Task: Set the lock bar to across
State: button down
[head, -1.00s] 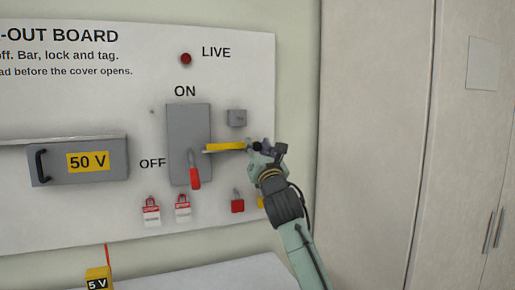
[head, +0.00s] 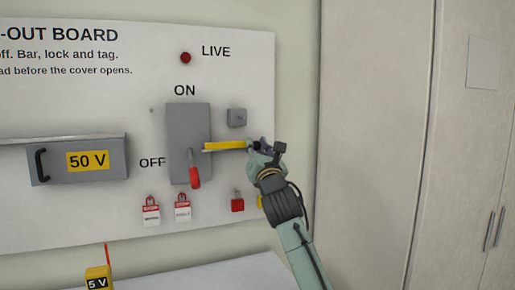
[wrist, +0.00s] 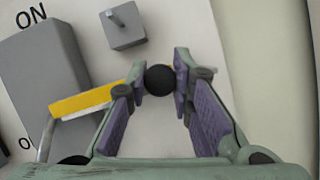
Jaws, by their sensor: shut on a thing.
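The lock bar is yellow (head: 224,146) and lies about level in the head view, its left end over the right part of the grey switch box (head: 180,120). The bar also shows in the wrist view (wrist: 85,100), where its black ball knob (wrist: 160,80) sits between my fingers. My gripper (head: 256,147) is shut on that knob at the bar's right end. The red-tipped switch handle (head: 194,176) points down, beside the OFF label. A small grey block (head: 236,117) with a peg is above the bar; it also shows in the wrist view (wrist: 124,26).
Red-and-white tags (head: 151,211) and a red padlock (head: 237,205) hang below the switch box. A grey 50 V cover (head: 110,178) is at left. A dark red LIVE lamp (head: 186,58) is above. Tall cabinet doors (head: 380,140) stand at right.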

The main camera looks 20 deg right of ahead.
jog(key=a+b, duration=0.2)
jog(key=a, duration=0.4)
jog(key=shift+a, duration=0.1)
jog(key=c, duration=1.5)
grip_release()
jog(key=shift+s+a, duration=0.1)
jog(key=shift+o, duration=0.5)
jog(key=d+v, duration=0.1)
jog(key=v, duration=1.1)
jog(key=shift+a, duration=0.4)
